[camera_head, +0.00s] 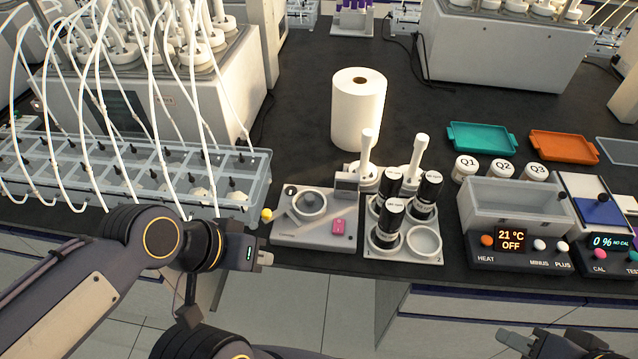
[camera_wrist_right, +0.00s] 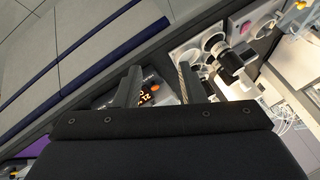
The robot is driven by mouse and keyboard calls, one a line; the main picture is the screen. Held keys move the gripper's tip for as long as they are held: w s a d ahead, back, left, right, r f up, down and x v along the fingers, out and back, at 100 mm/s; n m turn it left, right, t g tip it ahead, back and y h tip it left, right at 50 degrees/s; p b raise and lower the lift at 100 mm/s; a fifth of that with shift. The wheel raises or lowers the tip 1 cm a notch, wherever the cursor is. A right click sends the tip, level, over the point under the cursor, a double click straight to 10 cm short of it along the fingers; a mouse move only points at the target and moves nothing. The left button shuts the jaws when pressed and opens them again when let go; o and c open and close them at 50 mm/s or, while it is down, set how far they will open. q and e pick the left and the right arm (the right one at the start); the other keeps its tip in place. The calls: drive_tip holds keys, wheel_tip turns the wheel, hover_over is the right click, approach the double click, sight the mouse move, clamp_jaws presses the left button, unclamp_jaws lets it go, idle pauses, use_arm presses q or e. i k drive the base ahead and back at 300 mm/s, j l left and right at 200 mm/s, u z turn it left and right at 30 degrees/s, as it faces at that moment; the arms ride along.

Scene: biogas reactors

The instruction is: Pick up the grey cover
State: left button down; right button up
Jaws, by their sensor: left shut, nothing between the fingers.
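The grey cover cannot be told for sure. A round grey lid-like piece (camera_head: 308,203) sits on a flat grey device (camera_head: 290,235) with a pink button, at the middle of the bench's front edge. My left gripper (camera_head: 266,258) is shut and empty, just in front of and left of that device, apart from it. My right gripper (camera_head: 562,346) is at the lower right, in front of the bench. Its two fingers stand apart in the right wrist view (camera_wrist_right: 160,85), with nothing seen between them.
A rack (camera_head: 425,257) with black-labelled bottles stands right of the device. An open heating bath (camera_head: 515,225) reading 21 °C stands further right. A paper roll (camera_head: 358,105), a teal tray (camera_head: 481,138) and an orange tray (camera_head: 563,147) are behind. Tubed bottles crowd the left.

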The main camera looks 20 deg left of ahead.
sight(309, 202)
drive_tip(key=j+u, duration=0.3)
drive_tip(key=i+j+u, duration=0.1)
drive_tip(key=j+u, duration=0.2)
drive_tip(key=j, duration=0.2)
drive_tip(key=i+j+u, duration=0.15)
drive_tip(key=j+u, duration=0.15)
drive_tip(key=j, duration=0.15)
